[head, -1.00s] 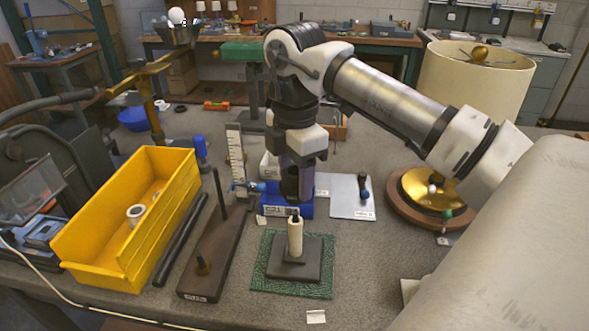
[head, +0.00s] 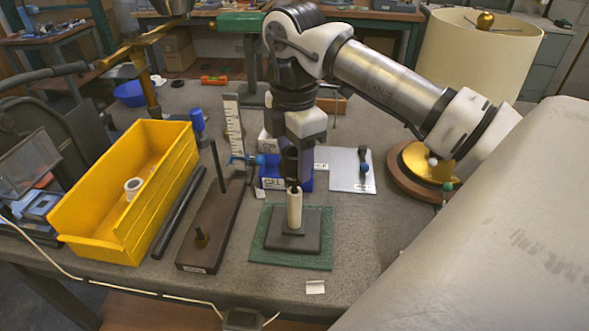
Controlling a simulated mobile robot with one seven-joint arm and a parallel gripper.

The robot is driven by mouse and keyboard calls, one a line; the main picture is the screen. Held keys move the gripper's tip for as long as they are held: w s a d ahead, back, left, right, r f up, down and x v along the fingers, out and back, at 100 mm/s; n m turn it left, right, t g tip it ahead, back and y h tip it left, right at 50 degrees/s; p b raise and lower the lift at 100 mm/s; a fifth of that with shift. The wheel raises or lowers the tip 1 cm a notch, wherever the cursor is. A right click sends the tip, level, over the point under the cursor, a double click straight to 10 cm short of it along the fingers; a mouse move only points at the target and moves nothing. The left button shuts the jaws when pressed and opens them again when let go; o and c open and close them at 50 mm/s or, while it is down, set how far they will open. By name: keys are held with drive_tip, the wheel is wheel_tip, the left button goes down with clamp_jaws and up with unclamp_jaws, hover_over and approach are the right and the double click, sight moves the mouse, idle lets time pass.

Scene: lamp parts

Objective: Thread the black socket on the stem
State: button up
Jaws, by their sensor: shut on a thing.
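The cream stem (head: 295,210) stands upright on a dark square base (head: 307,242) in the head view, with a dark tip at its top. My gripper (head: 291,172) points straight down directly above the stem. It is shut on the dark piece between its fingers, the black socket (head: 292,181), which is mostly hidden by the fingers. The socket's lower end is at the stem's tip. The dark parts merge here, so I cannot tell whether they touch or are threaded together.
A green mat (head: 258,256) lies under the base. To the left are a brown board (head: 207,243) with an upright rod, a black bar (head: 174,218) and a yellow bin (head: 72,236). A blue block (head: 270,181) stands behind. The table right of the mat is mostly clear.

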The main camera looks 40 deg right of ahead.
drive_tip(key=shift+f+b, duration=1.2)
drive_tip(key=shift+b, duration=0.15)
idle(1.3)
drive_tip(key=o, duration=0.4)
drive_tip(key=c, duration=0.5)
drive_tip(key=shift+s+f+b, duration=0.1)
drive_tip(key=shift+f+b, duration=0.15)
drive_tip(key=shift+b, duration=0.05)
idle(0.3)
